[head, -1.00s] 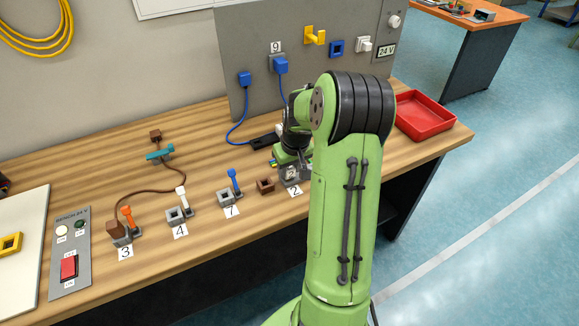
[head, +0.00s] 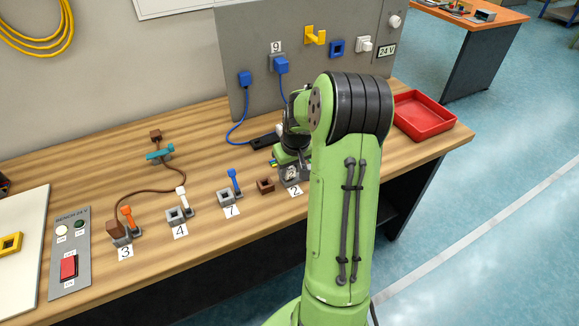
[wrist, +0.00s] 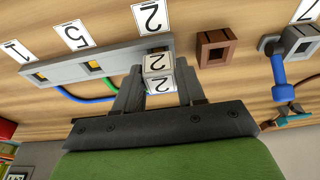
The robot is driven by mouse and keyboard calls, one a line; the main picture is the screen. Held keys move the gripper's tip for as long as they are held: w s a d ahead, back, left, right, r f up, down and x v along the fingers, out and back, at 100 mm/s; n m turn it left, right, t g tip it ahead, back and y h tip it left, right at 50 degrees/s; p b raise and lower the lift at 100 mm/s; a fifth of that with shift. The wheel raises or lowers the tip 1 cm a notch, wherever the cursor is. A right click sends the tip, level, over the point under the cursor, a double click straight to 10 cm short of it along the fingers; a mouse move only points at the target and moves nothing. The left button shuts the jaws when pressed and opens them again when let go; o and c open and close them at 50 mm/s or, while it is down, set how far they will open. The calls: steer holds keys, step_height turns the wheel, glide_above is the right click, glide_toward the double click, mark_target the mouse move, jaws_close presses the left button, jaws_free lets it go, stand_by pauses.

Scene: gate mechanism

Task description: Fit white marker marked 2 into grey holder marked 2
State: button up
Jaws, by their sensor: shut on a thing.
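My gripper (wrist: 160,92) is shut on the white marker (wrist: 158,64), a small block with a 2 on two of its faces. The marker is at the end of the long grey holder bar (wrist: 112,60), beside the card marked 2 (wrist: 150,17). In the head view my gripper is mostly behind my arm; the marker (head: 291,172) shows just above the card marked 2 (head: 296,190).
The same bar has openings at cards 5 (wrist: 75,35) and 1 (wrist: 17,51), with green and blue cables near them. A brown square socket (wrist: 216,47) stands close to the right, then a blue lever (wrist: 282,80). A red tray (head: 425,116) lies at the table's right.

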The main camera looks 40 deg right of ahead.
steer(key=shift+f+b, duration=0.55)
steer(key=shift+f, duration=0.2)
stand_by(0.4)
steer(key=o, duration=1.2)
steer(key=shift+c, duration=0.2)
steer(key=shift+r, duration=0.1)
steer(key=p+v, duration=0.4)
steer(key=v, duration=1.1)
steer(key=shift+s+r, duration=0.15)
steer(key=shift+r, duration=0.1)
steer(key=shift+a, duration=0.1)
